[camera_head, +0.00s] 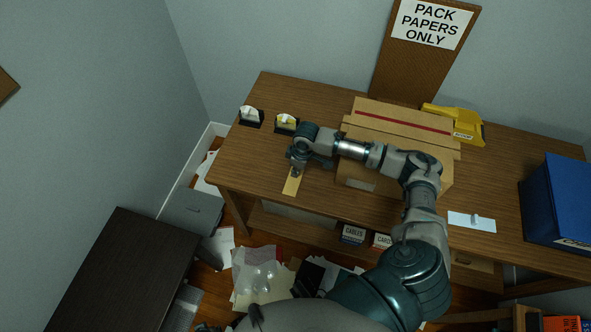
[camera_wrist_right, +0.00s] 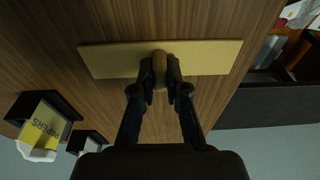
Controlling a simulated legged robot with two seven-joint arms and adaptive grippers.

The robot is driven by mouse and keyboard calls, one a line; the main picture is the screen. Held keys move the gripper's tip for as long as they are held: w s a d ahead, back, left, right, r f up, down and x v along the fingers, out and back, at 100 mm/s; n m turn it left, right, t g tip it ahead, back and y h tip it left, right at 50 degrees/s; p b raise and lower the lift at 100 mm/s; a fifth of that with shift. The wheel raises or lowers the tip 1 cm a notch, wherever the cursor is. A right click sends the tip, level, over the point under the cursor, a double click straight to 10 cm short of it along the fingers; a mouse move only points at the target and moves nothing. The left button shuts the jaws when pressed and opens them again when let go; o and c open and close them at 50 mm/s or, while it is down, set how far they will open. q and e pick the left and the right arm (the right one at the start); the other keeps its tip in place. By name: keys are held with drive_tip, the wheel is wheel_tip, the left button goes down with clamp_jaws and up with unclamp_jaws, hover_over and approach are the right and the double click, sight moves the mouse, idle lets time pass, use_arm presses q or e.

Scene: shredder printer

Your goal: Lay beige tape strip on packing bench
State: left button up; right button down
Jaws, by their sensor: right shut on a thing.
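The beige tape strip (camera_head: 292,181) is at the left part of the wooden packing bench (camera_head: 248,176), near its front edge. In the right wrist view the strip (camera_wrist_right: 213,57) is long and flat, with a small rounded tab (camera_wrist_right: 159,68) at its middle. My right gripper (camera_head: 296,165) is over the strip; in the wrist view its fingers (camera_wrist_right: 160,78) are shut on the tab. The strip looks close to the bench top, but I cannot tell whether it touches. My left gripper is not in view.
Two small dark holders (camera_head: 251,117) (camera_head: 286,124) stand at the bench's back left. A cardboard box (camera_head: 400,125), a yellow dispenser (camera_head: 462,124) and a blue bin (camera_head: 560,200) stand further right. A pale strip (camera_head: 471,222) lies at the front right. Papers (camera_head: 255,275) litter the floor.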

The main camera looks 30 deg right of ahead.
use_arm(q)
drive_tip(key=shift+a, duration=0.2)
use_arm(e)
drive_tip(key=shift+a, duration=0.25)
drive_tip(key=c, duration=1.2)
unclamp_jaws()
drive_tip(key=shift+d+r, duration=0.2)
drive_tip(key=shift+r, duration=0.2)
use_arm(q)
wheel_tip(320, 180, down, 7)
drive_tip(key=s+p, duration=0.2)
drive_tip(key=shift+p, duration=0.4)
use_arm(e)
wheel_tip(320, 180, up, 11)
drive_tip(key=s, duration=0.1)
drive_tip(key=shift+s+d+r, duration=0.15)
drive_tip(key=shift+d, duration=0.3)
